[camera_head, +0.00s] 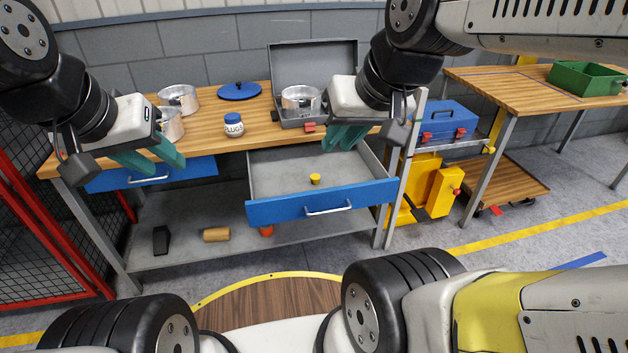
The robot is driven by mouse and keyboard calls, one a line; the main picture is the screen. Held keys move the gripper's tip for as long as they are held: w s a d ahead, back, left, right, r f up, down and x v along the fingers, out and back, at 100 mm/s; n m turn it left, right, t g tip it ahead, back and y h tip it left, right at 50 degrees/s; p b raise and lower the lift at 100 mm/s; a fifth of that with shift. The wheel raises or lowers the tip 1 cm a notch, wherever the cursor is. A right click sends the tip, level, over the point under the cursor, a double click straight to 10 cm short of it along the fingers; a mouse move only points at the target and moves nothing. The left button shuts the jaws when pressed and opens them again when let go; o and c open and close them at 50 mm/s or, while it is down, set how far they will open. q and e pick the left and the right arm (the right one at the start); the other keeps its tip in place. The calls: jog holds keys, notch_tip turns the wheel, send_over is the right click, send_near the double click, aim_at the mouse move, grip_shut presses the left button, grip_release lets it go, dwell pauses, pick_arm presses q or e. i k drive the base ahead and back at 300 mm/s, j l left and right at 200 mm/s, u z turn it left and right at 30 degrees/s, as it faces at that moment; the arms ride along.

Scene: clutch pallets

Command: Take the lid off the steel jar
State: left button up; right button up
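Three steel, pot-like vessels are in view: one (179,95) at the back left of the workbench, one (170,124) in front of it, partly hidden by my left gripper, and one (300,98) in the open grey case. I cannot tell which is the steel jar; no lid shows on the back left one or the one in the case. A blue lid (239,91) with a dark knob lies flat on the bench. My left gripper (165,167) is open and empty over the bench's front left. My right gripper (339,149) looks open and empty above the drawer's right back corner.
The grey case (313,62) stands open behind. A blue-fronted drawer (322,203) is pulled out, with a small yellow piece (314,179) inside. A blue toolbox (446,121) is at right.

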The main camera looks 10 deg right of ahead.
aim_at(233, 131)
jog(key=i+j+z, duration=0.1)
jog(key=z, duration=0.25)
jog(key=j+z, duration=0.25)
jog(key=z, duration=0.15)
jog(key=j+z, duration=0.2)
jog(key=z, duration=0.15)
jog(key=j+z, duration=0.2)
jog(key=j, duration=0.65)
jog(key=j+z, duration=0.2)
jog(key=j, duration=0.65)
jog(key=j+z, duration=0.25)
jog(key=j, duration=0.6)
jog(key=k+j, duration=0.1)
jog(key=j, duration=0.35)
jog(key=k+j, duration=0.1)
jog(key=j, duration=0.35)
